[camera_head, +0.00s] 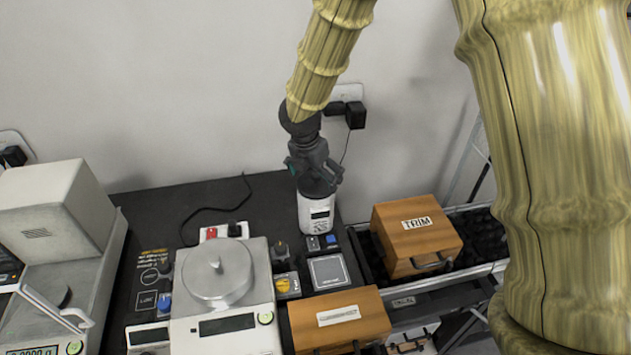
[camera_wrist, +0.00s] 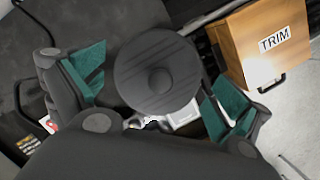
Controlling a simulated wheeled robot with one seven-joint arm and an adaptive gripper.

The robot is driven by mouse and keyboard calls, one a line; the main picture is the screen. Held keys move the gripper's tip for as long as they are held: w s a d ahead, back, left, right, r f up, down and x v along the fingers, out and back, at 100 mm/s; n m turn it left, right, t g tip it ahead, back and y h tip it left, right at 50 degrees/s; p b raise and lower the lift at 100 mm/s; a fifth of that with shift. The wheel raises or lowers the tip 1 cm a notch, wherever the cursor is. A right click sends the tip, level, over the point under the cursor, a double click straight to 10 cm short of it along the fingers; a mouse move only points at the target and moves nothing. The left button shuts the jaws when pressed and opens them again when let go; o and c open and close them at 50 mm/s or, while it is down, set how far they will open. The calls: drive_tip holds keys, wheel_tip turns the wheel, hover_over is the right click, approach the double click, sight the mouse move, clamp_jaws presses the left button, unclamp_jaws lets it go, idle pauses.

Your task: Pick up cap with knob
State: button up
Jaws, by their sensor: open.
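The cap with knob (camera_wrist: 158,78) is a dark round grooved disc with a small raised knob at its centre. In the wrist view it lies between the two teal-padded fingers of my gripper (camera_wrist: 155,92). In the head view my gripper (camera_head: 316,174) points down right over a white cylindrical device (camera_head: 318,215) with a small display. The gripper hides most of the device's top there, so the cap is hardly visible in that view. My gripper is open, with a finger on either side of the cap. I cannot tell whether the fingers touch it.
A wooden box marked TRIM (camera_head: 416,240) stands to the right of the device. Another wooden box (camera_head: 338,320) is in front. A balance with a round metal lid (camera_head: 217,270) is at front left. A cable (camera_head: 215,211) lies on the black table behind it.

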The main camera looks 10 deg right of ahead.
drive_tip(key=shift+f, duration=0.3)
drive_tip(key=c, duration=0.9)
drive_tip(key=shift+s, duration=0.2)
drive_tip(key=shift+c, duration=1.1)
